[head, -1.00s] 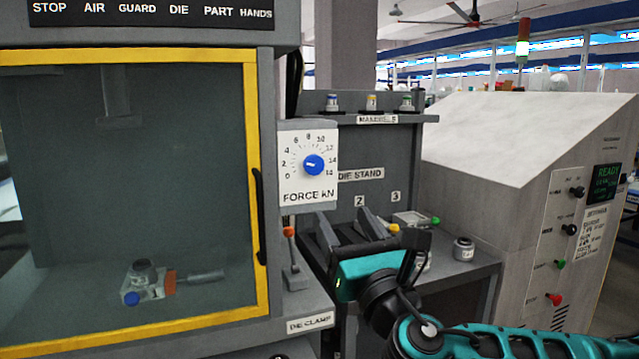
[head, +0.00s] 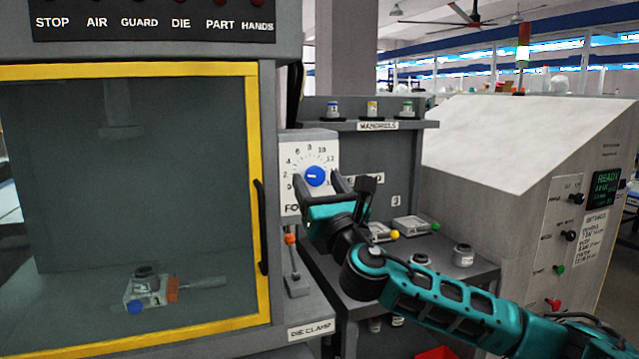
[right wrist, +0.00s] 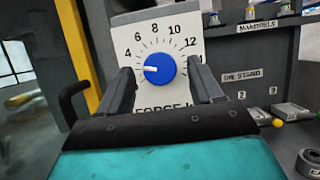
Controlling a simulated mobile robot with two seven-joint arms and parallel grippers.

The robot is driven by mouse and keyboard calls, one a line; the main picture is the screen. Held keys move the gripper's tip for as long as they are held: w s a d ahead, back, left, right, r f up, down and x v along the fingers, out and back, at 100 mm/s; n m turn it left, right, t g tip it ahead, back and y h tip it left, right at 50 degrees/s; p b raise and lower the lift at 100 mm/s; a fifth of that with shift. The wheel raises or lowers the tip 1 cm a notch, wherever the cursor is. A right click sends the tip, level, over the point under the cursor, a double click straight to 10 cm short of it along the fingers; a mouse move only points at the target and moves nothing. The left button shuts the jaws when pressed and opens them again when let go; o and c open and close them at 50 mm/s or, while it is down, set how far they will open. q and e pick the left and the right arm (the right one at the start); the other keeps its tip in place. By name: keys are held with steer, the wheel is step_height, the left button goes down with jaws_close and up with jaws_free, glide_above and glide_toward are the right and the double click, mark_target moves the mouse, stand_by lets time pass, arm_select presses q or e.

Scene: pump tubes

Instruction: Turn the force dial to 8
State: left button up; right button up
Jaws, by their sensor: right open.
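The force dial is a round blue knob (head: 315,176) with a white pointer mark, on a white plate (head: 291,163) labelled FORCE kN. In the right wrist view the knob (right wrist: 158,70) has its mark pointing left, a little below the 4; the left finger hides the scale there. The 8 stands at the top. My right gripper (head: 317,183) is open in front of the plate. In the right wrist view its fingers (right wrist: 160,78) appear on either side of the knob, with gaps between; their depth is unclear. My left gripper is not in view.
The press with its yellow-framed guard (head: 262,120) and black handle (head: 260,225) stands left of the dial. The die stand with its mandrel shelf (head: 385,125) is behind and right of my gripper. An orange-topped lever (head: 291,240) is below the dial. A grey tester (head: 520,150) stands right.

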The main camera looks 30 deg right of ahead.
steer(key=c, duration=1.1)
steer(key=shift+o, duration=0.2)
steer(key=shift+m, duration=0.4)
steer(key=m+h, duration=0.1)
steer(key=m, duration=0.1)
steer(key=m+g+h, duration=0.1)
steer(key=shift+w+a+m+h+p, duration=0.1)
steer(key=shift+a+m+h+p, duration=0.05)
steer(key=shift+m+h+p, duration=0.2)
steer(key=m+h, duration=0.1)
steer(key=m, duration=0.1)
steer(key=m+g+p, duration=0.1)
steer(key=m, duration=0.2)
steer(key=shift+a+r+g+h, duration=0.15)
steer(key=shift+g+h, duration=0.15)
steer(key=shift+h, duration=0.05)
steer(key=m+g+p, duration=0.1)
steer(key=m, duration=0.2)
steer(key=m+g+h+p, duration=0.1)
steer(key=m+p, duration=0.1)
steer(key=m, duration=0.1)
steer(key=shift+a+r+m+h, duration=0.15)
steer(key=shift+r+m+h, duration=0.05)
steer(key=shift+m+h, duration=0.15)
steer(key=shift+m+g+p, duration=0.65)
steer(key=shift+m+g, duration=0.15)
steer(key=shift+m, duration=0.8)
